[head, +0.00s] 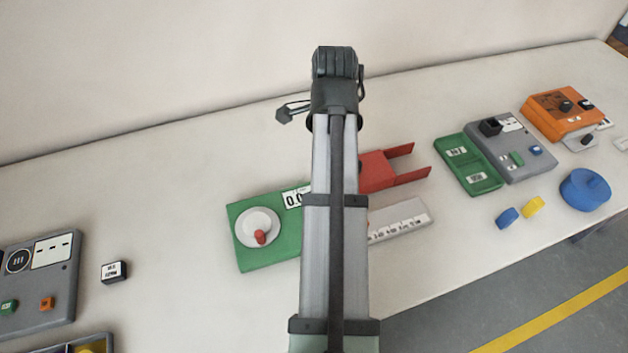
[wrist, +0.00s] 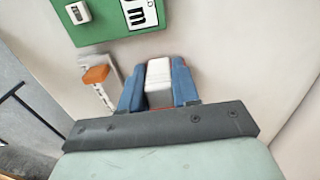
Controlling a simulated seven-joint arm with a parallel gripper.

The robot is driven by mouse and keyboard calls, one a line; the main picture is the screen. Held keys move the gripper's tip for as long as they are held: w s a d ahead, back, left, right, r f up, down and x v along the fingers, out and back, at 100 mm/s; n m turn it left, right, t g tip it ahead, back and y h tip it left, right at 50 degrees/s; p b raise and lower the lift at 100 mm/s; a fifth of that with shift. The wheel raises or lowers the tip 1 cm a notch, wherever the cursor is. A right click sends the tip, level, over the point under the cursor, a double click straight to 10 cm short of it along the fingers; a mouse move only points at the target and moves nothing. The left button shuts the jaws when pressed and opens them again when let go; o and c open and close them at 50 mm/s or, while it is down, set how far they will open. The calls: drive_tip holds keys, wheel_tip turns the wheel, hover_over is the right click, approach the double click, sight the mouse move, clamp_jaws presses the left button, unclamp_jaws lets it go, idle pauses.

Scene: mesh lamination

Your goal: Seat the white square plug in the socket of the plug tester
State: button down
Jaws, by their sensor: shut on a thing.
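The white plug (wrist: 159,80) shows in the wrist view between the two blue fingers of my gripper (wrist: 158,88), which is shut on it. A sliver of red shows at the plug's near end. In the head view my arm hides the gripper and the plug. The green board (head: 270,252) with a number display, which looks like the plug tester, lies left of my arm and partly behind it. In the wrist view its near edge (wrist: 115,38) is beyond the fingertips, apart from the plug. A small white fitting (wrist: 78,12) sits on it; I cannot tell whether this is the socket.
A red forked holder (head: 378,172) and a light marked strip (head: 400,219) lie right of my arm. An orange block (wrist: 95,74) sits on the strip. The green board carries a white dial (head: 257,224) with a red knob. Grey, green and orange devices stand farther right.

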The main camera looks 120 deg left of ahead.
drive_tip(key=shift+f, duration=4.95)
drive_tip(key=shift+f, duration=0.15)
drive_tip(key=c, duration=0.8)
unclamp_jaws()
wheel_tip(320, 180, up, 12)
drive_tip(key=shift+r, duration=0.15)
